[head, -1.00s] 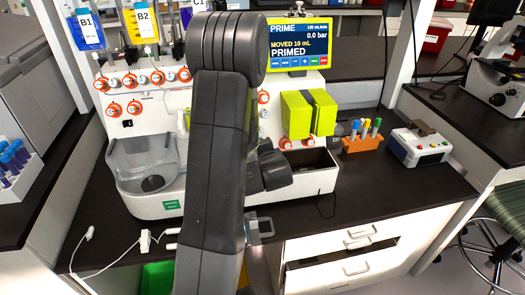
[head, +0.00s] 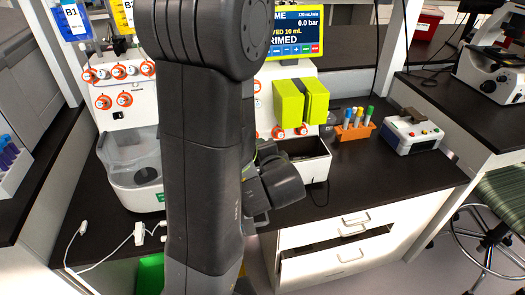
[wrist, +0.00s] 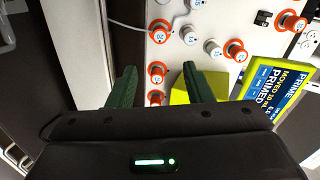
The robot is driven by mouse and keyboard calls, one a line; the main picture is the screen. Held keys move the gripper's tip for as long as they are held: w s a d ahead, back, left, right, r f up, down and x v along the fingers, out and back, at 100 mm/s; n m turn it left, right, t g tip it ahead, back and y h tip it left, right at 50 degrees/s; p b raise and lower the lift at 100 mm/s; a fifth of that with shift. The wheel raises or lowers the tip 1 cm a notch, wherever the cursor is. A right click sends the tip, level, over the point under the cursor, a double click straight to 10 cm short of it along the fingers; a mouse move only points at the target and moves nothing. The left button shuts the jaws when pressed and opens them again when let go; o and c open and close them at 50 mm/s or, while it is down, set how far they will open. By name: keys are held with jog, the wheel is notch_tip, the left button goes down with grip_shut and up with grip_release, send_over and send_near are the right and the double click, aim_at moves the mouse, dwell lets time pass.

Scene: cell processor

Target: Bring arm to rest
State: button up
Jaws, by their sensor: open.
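My arm (head: 205,150) stands upright across the middle of the head view and hides part of the cell processor (head: 130,150) behind it. My gripper (wrist: 156,85) shows in the wrist view with its two dark green fingers spread apart and nothing between them. Beyond the fingers are the processor's white panel with orange-ringed ports (wrist: 157,72) and a yellow-green block (wrist: 205,85). In the head view the gripper's fingers are hidden or too unclear to make out.
The processor's screen (head: 295,30) reads PRIMED and 0.0 bar. An orange tube rack (head: 355,132) and a small white device (head: 412,133) stand on the black bench (head: 390,175). White drawers (head: 335,240), one partly open, are below. A green stool (head: 500,205) is at the right.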

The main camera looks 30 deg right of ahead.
jog(key=x, duration=1.4)
jog(key=shift+s+r, duration=0.1)
jog(key=shift+s, duration=0.05)
jog(key=v, duration=1.4)
jog(key=w+d+f+n+b, duration=0.1)
jog(key=w+f+n, duration=0.1)
jog(key=w+n, duration=0.4)
jog(key=w+d+f+n+b, duration=0.2)
jog(key=w+n, duration=0.4)
jog(key=n, duration=0.6)
jog(key=shift+w+f, duration=0.35)
jog(key=shift+f, duration=0.35)
